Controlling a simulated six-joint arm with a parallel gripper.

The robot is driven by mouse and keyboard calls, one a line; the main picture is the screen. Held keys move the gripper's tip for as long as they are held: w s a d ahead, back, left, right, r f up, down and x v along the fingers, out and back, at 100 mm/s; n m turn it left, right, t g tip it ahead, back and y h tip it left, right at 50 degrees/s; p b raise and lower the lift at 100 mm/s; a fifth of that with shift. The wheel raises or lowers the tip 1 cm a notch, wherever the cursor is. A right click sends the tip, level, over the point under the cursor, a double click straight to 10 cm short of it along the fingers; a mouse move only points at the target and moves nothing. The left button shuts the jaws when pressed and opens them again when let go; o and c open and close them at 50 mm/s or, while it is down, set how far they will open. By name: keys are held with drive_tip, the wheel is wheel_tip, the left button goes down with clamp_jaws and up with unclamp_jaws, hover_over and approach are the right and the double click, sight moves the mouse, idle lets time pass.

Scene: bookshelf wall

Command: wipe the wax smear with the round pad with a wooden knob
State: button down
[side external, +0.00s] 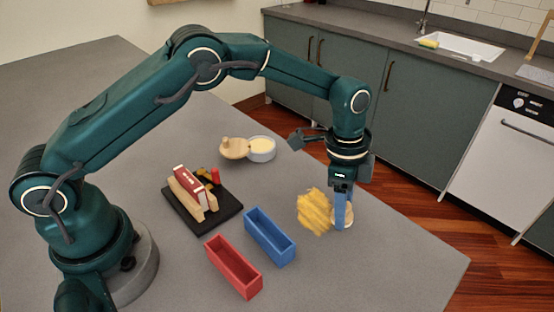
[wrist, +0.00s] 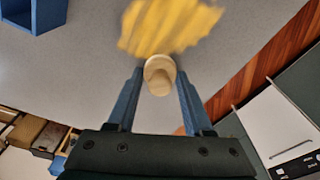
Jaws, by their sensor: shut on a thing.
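The wax smear (side external: 315,211) is a rough yellow patch on the grey table, and it also shows at the top of the wrist view (wrist: 170,24). My gripper (side external: 343,208) points down just right of the smear in the side view. It is shut on the wooden knob of the round pad (side external: 342,222); the pale knob (wrist: 159,76) shows between the blue fingers in the wrist view. The pad is low, at the table surface, beside the smear's right edge. The fingers and the knob hide much of the pad, so I cannot tell whether it overlaps the smear.
A blue open box (side external: 283,250) and a red open box (side external: 239,280) stand left of the smear. A black board (side external: 228,211) holds blocks and small items. A round tin (side external: 262,155) with a wooden lid (side external: 234,148) lies behind. The table edge is close on the right.

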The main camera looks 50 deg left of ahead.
sight(287, 199)
drive_tip(key=shift+a, duration=5.45)
drive_tip(key=shift+s, duration=1.1)
drive_tip(key=shift+d, duration=5.65)
drive_tip(key=shift+s, duration=1.1)
drive_tip(key=shift+w+a, duration=0.1)
drive_tip(key=shift+a, duration=5.65)
wheel_tip(287, 199, up, 8)
